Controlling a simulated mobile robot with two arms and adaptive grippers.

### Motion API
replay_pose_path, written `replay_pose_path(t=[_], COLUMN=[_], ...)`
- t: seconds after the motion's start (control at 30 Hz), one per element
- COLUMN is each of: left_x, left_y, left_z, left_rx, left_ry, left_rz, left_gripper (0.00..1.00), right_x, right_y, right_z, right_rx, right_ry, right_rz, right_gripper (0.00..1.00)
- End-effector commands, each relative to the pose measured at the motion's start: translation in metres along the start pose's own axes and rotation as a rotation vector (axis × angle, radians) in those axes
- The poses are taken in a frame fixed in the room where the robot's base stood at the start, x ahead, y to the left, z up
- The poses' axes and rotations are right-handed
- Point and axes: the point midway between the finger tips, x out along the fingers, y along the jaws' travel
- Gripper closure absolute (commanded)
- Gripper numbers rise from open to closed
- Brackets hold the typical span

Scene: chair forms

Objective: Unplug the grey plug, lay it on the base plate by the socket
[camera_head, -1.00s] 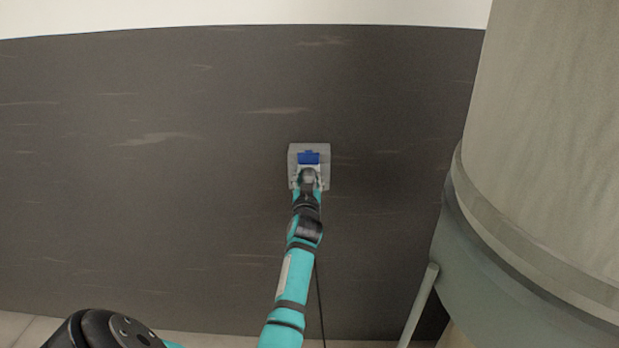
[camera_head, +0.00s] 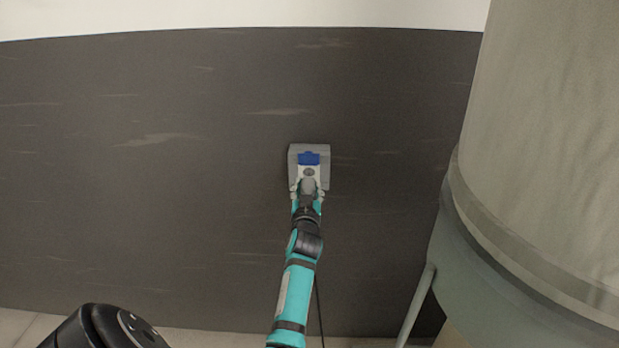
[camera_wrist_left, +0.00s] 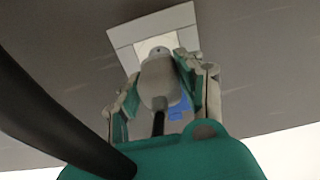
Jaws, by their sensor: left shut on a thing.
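The grey base plate (camera_head: 325,160) is on the dark wall panel at mid-picture in the head view. It bears a socket with a blue lid (camera_head: 309,158) raised at its top and a pale face with a round grey spot (camera_head: 309,171). My left gripper (camera_head: 309,187) is just below that face, shut on the grey plug (camera_wrist_left: 158,80). In the left wrist view the plug is between the two fingers, in front of the base plate (camera_wrist_left: 124,34), its black cable trailing towards the wrist. The plug seems drawn back from the socket; the exact gap is hidden. My right gripper is not in view.
A large grey-green rounded body (camera_head: 545,150) on legs fills the right side of the head view. The dark wall panel (camera_head: 150,200) is bare left of the plate. A thin black cable (camera_head: 319,305) hangs beside my left arm towards the floor.

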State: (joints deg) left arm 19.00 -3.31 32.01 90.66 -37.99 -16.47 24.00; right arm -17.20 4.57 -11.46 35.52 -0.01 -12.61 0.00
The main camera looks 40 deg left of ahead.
Motion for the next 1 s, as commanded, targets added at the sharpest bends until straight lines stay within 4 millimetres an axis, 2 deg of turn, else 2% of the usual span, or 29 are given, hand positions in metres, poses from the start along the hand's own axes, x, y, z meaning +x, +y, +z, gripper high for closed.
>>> replay_pose_path(t=[0.3, 0.7, 1.0], left_x=[-0.011, -0.013, -0.036], left_y=[0.0, 0.0, 0.0], left_z=[-0.001, -0.001, -0.002], left_rx=[0.0, 0.0, -0.002], left_ry=[0.001, 0.001, 0.001], left_rz=[0.0, 0.0, 0.001], left_gripper=[1.0, 1.0, 1.0], right_x=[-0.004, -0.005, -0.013], right_y=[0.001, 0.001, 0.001], right_z=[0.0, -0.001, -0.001], right_rx=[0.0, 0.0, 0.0], right_ry=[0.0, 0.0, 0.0], right_rz=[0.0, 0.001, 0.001], right_gripper=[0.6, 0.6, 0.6])
